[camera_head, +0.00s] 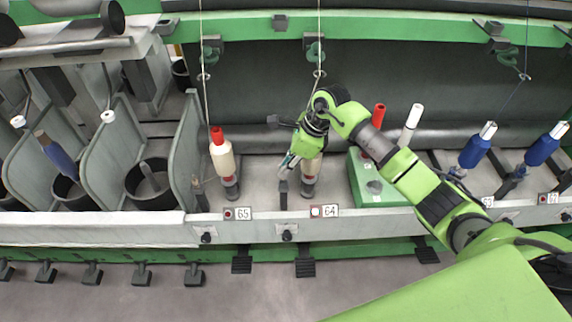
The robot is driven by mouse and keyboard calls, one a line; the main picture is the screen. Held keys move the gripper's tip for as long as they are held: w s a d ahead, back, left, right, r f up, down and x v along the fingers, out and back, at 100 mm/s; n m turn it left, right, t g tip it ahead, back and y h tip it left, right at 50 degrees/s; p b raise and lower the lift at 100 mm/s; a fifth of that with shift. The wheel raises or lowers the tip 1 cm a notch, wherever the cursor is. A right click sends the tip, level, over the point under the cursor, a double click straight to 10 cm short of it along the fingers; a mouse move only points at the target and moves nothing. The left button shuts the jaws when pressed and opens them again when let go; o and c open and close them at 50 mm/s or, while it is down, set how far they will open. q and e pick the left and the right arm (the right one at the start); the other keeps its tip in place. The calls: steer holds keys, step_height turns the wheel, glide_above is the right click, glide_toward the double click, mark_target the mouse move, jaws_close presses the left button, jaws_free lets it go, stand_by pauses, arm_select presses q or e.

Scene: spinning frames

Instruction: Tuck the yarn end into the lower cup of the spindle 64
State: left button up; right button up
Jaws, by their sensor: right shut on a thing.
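Spindle 64 stands behind its "64" label (331,211) and carries a cream bobbin (312,170), partly covered by my right gripper. Its dark lower cup (309,189) shows below the bobbin. A thin pale yarn (319,40) comes down from above through a guide towards the spindle, and my right arm hides its lower run. My right gripper (287,166) points down just left of the bobbin, above the level of the lower cup. It is shut on the yarn end, which is too thin to make out at the fingertips. My left gripper is not in view.
Spindle 65 with a red-topped cream bobbin (222,155) stands to the left, its yarn running up. A green box (372,190) with red and white tubes stands to the right. Blue bobbins (477,147) stand further right. A grey rail (270,229) runs in front.

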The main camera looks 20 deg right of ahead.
steer(key=shift+f+b, duration=1.4)
steer(key=shift+f, duration=0.5)
steer(key=o, duration=0.8)
steer(key=v, duration=1.2)
steer(key=shift+s, duration=0.1)
